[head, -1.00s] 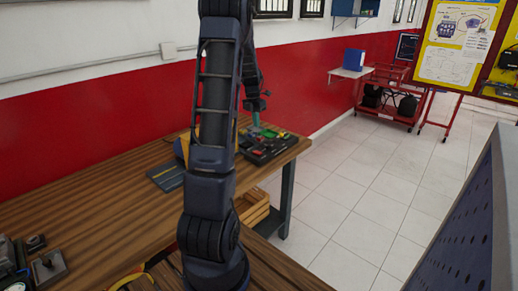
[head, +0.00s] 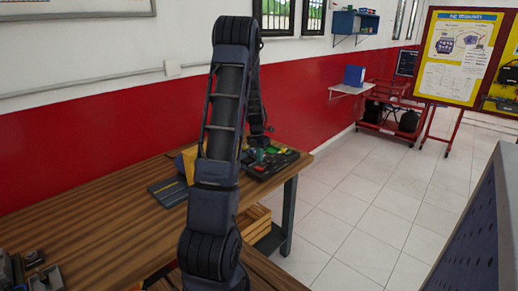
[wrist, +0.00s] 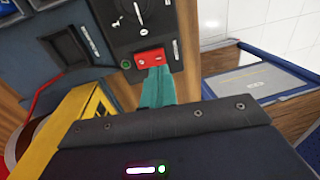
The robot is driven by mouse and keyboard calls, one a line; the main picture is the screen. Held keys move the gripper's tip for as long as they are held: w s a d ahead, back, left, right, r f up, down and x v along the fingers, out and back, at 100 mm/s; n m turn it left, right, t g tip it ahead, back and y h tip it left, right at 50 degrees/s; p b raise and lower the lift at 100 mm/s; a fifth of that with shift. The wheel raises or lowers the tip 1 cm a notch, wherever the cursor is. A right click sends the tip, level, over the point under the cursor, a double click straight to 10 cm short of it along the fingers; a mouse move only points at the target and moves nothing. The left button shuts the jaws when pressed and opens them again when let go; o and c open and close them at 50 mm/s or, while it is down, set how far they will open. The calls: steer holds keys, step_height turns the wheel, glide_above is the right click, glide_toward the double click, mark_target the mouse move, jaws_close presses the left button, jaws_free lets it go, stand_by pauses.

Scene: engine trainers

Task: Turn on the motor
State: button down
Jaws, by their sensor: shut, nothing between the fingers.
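A dark control panel with a round dial shows at the top of the wrist view. It bears a red switch (wrist: 150,58) with a small green round mark beside it. My gripper (wrist: 156,76) has its teal fingers together, with tips at the lower edge of the red switch. Whether they touch it I cannot tell. In the head view my gripper (head: 262,155) is small and partly hidden by my arm, over a dark unit (head: 284,160) with coloured parts at the far end of the wooden workbench. No separate motor can be made out.
The wooden workbench (head: 110,215) runs along the red wall. A yellow block (wrist: 84,118) stands close at the left in the wrist view, and a blue-edged case (wrist: 262,82) lies at the right. A wooden crate (head: 252,222) sits below the bench.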

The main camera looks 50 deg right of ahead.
mark_target(261, 169)
steer(key=shift+s+f, duration=0.15)
steer(key=shift+f, duration=0.85)
steer(key=shift+s+f, duration=0.15)
steer(key=shift+f, duration=0.85)
steer(key=shift+s+f, duration=0.1)
steer(key=shift+f, duration=0.1)
steer(key=shift+w+r, duration=0.2)
steer(key=shift+w, duration=0.6)
step_height(261, 169, up, 14)
steer(key=w, duration=0.2)
steer(key=shift+f, duration=0.1)
